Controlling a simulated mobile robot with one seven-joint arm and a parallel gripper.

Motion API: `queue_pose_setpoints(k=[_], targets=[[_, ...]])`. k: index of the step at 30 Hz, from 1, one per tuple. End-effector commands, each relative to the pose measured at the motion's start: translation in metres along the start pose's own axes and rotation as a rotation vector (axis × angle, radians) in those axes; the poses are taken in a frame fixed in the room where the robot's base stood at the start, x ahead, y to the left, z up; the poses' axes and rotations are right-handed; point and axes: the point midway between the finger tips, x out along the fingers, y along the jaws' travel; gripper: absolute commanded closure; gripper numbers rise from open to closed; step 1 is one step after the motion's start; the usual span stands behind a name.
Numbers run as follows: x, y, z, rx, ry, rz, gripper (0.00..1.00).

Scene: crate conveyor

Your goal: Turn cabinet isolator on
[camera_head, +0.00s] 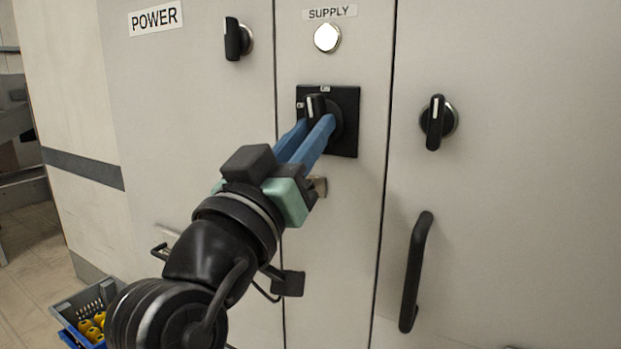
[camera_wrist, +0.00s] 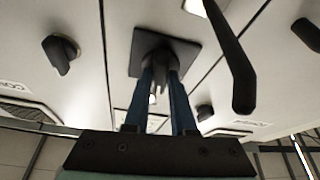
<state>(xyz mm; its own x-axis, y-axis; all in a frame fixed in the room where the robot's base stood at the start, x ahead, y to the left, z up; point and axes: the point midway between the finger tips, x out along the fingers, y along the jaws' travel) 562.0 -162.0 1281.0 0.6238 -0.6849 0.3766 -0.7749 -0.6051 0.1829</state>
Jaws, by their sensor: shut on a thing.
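The cabinet isolator is a black rotary knob (camera_head: 316,106) on a square black plate (camera_head: 347,142), below the SUPPLY label and a white lamp (camera_head: 327,37). The lamp looks bright. My gripper (camera_head: 318,122) reaches up from the lower left with its blue fingers shut on the knob, one on either side. The knob's white mark points about straight up, near small plate lettering too small to read. In the wrist view the plate (camera_wrist: 190,50) lies ahead of my gripper (camera_wrist: 160,80), and the fingers partly hide the knob.
Another black knob (camera_head: 233,39) is by the POWER label (camera_head: 156,18), and a third (camera_head: 437,122) is on the right door. A black door handle (camera_head: 415,272) stands at lower right. A crate (camera_head: 72,306) with yellow items is on the floor at lower left.

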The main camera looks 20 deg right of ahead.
Motion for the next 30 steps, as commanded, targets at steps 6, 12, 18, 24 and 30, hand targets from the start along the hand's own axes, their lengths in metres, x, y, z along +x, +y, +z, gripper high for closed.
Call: queue_pose_setpoints(k=[6,12,18,24,30], targets=[[-0.0017,-0.0024,0.0042,0.104,-0.002,0.043,1.00],[-0.0004,-0.0020,0.0021,0.154,-0.002,0.065,1.00],[0.0003,-0.0018,0.0011,0.170,-0.003,0.072,1.00],[0.0005,-0.0017,0.0007,0.170,-0.003,0.072,1.00],[0.0005,-0.0017,0.0005,0.170,-0.003,0.072,0.62]])
